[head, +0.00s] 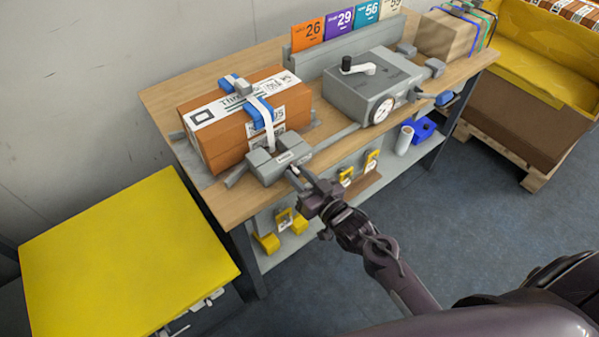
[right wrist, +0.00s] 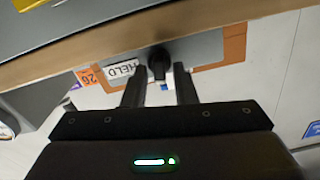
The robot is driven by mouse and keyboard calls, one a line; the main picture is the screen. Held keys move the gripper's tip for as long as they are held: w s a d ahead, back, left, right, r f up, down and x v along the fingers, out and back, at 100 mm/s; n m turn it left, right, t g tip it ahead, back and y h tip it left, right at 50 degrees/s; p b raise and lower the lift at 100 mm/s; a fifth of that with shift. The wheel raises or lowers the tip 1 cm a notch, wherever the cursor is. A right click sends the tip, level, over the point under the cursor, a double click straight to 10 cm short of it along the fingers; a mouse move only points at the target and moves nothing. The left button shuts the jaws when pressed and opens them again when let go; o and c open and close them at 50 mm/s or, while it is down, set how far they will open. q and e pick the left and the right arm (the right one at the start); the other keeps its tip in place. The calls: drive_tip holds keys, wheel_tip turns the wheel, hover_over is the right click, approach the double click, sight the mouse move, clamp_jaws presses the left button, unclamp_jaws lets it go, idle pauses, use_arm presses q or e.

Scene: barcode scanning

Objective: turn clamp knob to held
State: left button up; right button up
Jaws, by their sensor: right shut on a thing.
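A grey clamp block (head: 279,163) with a small label sits at the front edge of the workbench, before a brown carton (head: 243,120) strapped by a blue and white band. The black clamp knob (right wrist: 160,58) shows in the right wrist view, between the two fingers of my right gripper (right wrist: 160,80). A white "HELD" label (right wrist: 121,72) lies left of the knob there. In the head view my right gripper (head: 299,178) reaches the front of the clamp and hides the knob. It is shut on the knob. The knob's pointing direction is unclear. My left gripper is not in view.
A grey box with a dial gauge (head: 372,92) and numbered cards (head: 340,25) stand farther along the workbench (head: 165,97). Yellow-tagged locks (head: 285,220) hang below the bench front. A yellow-topped unit (head: 120,260) stands at left.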

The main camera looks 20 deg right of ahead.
drive_tip(key=shift+w+d+f+m+p, duration=0.1)
drive_tip(key=shift+m+p, duration=1.35)
drive_tip(key=shift+m, duration=1.15)
drive_tip(key=shift+s+d+f+m+p, duration=0.1)
drive_tip(key=shift+m+p, duration=1.3)
drive_tip(key=shift+m, duration=1.2)
drive_tip(key=shift+w+d+f+m+p, duration=0.1)
drive_tip(key=shift+m+p, duration=1.35)
drive_tip(key=shift+m, duration=1.15)
drive_tip(key=o, duration=0.7)
drive_tip(key=shift+f, duration=0.1)
